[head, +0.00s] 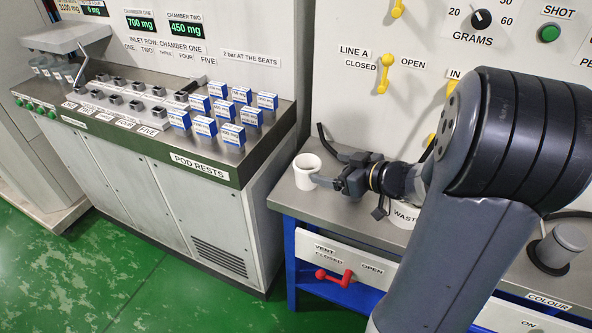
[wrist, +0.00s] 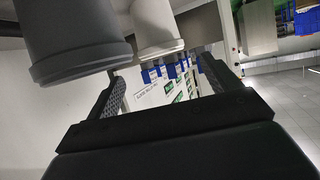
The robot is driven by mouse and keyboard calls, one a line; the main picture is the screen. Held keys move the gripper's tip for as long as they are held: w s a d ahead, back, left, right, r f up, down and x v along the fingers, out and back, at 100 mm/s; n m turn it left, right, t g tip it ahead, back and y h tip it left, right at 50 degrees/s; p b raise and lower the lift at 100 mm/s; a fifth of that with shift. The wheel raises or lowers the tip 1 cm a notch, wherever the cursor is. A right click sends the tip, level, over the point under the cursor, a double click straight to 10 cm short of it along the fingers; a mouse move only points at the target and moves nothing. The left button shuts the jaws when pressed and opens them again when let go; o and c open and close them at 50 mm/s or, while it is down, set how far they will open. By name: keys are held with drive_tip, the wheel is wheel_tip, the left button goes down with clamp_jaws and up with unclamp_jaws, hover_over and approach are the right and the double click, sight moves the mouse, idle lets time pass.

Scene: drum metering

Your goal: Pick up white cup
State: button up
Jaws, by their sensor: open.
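The white cup (head: 305,174) stands upright at the left end of the grey bench top in the head view. My gripper (head: 318,155) reaches toward it from the right with its fingers spread. The nearer finger overlaps the cup's right edge in the picture. In the wrist view the cup (wrist: 157,28) shows beyond my open fingers (wrist: 162,72), in line with the gap between them. I see nothing held, and I cannot tell whether a finger touches the cup.
A container labelled WASTE (head: 404,214) stands under my wrist, partly hidden. A large grey cylinder (wrist: 75,45) is close at upper left in the wrist view. The bench's front panel has a red vent lever (head: 335,278). A cabinet with blue-and-white boxes (head: 205,127) stands left, across a gap.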

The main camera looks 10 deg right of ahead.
sight(299, 162)
drive_tip(key=b+x, duration=0.2)
drive_tip(key=x, duration=0.7)
drive_tip(key=shift+w+a+f, duration=0.15)
drive_tip(key=shift+a+f, duration=0.05)
drive_tip(key=shift+a, duration=0.05)
drive_tip(key=shift+w+a+f, duration=0.15)
drive_tip(key=shift+w+a, duration=0.15)
drive_tip(key=shift+w, duration=0.15)
drive_tip(key=shift+c, duration=0.2)
drive_tip(key=c, duration=1)
